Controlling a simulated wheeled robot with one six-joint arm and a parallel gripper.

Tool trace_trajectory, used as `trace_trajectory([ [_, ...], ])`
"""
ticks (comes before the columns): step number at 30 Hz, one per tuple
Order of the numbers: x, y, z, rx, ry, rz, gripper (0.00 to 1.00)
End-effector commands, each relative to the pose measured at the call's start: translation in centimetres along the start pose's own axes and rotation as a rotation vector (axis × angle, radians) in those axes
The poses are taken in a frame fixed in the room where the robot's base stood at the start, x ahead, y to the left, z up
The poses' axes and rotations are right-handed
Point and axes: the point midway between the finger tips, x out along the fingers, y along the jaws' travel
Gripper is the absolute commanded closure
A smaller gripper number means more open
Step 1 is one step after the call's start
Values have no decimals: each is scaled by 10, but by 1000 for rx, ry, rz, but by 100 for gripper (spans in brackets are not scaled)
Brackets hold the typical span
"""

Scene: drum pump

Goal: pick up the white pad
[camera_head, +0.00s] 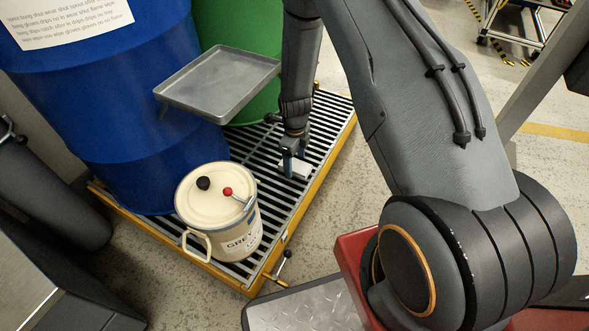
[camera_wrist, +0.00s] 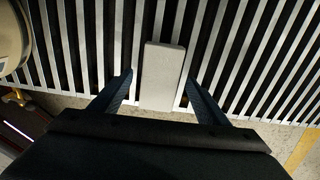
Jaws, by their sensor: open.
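The white pad (camera_wrist: 161,75) is a flat pale block lying on the slatted grating. In the wrist view it lies upright in the picture, between and slightly ahead of my gripper (camera_wrist: 158,88), whose two blue fingers are apart on either side of it. Neither finger clearly touches it. In the head view the pad (camera_head: 299,169) is partly hidden by my gripper (camera_head: 288,168), which points down at it from above. The gripper holds nothing.
A cream lidded can (camera_head: 217,215) stands on the slatted grating (camera_head: 262,215), left of the pad. A blue drum (camera_head: 110,110) and a green drum (camera_head: 235,30) stand behind. A metal tray (camera_head: 218,82) juts out above the grating. A yellow frame edge (camera_head: 325,170) borders the grating at right.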

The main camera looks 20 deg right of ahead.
Motion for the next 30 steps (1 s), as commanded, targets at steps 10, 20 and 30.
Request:
trace_trajectory([
  [10,-1,-1,-1,1,0,0,67],
  [20,-4,-1,-1,1,-1,-1,75],
  [30,-62,-1,-1,1,-2,-2,75],
])
